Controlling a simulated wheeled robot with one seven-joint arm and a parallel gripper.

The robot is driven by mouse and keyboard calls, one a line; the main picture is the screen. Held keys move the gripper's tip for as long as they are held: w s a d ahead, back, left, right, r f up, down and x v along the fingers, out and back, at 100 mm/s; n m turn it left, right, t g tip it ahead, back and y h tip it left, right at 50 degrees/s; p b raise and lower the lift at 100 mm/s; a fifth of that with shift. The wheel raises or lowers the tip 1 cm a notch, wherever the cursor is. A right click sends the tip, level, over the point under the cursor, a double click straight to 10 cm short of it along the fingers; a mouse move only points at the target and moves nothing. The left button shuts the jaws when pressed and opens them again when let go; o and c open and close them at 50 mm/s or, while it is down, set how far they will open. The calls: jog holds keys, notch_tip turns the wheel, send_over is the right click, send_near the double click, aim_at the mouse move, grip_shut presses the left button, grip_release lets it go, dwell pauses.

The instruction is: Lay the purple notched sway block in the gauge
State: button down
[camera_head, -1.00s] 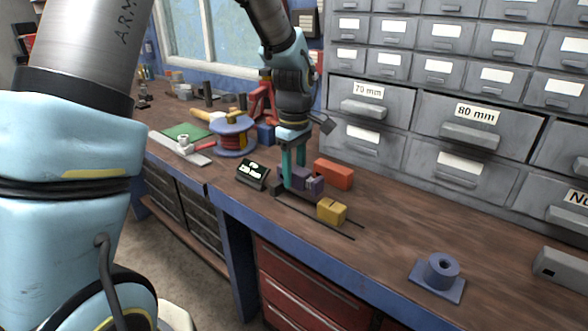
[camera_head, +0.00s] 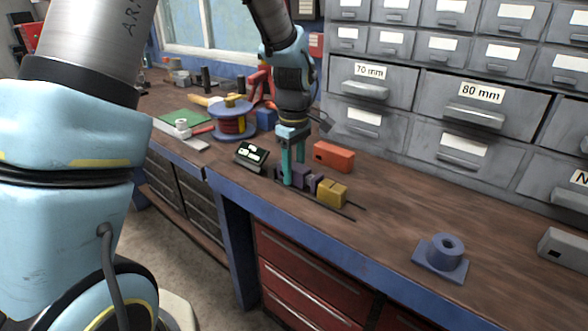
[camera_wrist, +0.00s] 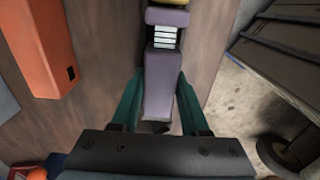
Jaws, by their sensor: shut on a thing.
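My gripper (camera_head: 293,180) is over the gauge on the bench, pointing down. In the wrist view its teal fingers (camera_wrist: 160,110) are shut on the purple notched sway block (camera_wrist: 158,90), one on each side. The block shows in the head view (camera_head: 311,183) low between the gauge's dark rails (camera_head: 325,207), partly hidden by a finger. The gauge has a yellow block (camera_head: 332,194) at its right end, close to the purple block, and a dark readout (camera_head: 250,156) at its left. I cannot tell whether the purple block touches the gauge's bed.
An orange block (camera_head: 333,156) lies behind the gauge, close to the fingers; it also shows in the wrist view (camera_wrist: 38,45). A blue spool (camera_head: 232,120) stands to the left. A blue flanged cylinder (camera_head: 440,258) stands to the right, with clear bench between. Grey drawers (camera_head: 370,98) rise behind.

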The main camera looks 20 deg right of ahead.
jog(key=shift+f+b, duration=0.35)
jog(key=shift+f, duration=0.2)
jog(key=shift+c, duration=1.6)
grip_release()
notch_tip(320, 180, up, 11)
jog(key=shift+f+b, duration=0.1)
jog(key=shift+b, duration=0.95)
jog(key=s+a+f+m, duration=0.1)
jog(key=a+f+m, duration=0.1)
jog(key=a, duration=0.8)
jog(key=s+a+f+m+t, duration=0.1)
jog(key=a+f+m, duration=0.1)
jog(key=a, duration=0.8)
jog(key=s+a+f+m, duration=0.2)
jog(key=a+f+m, duration=0.1)
jog(key=a, duration=0.7)
jog(key=shift+f+t, duration=0.3)
jog(key=shift+f, duration=0.2)
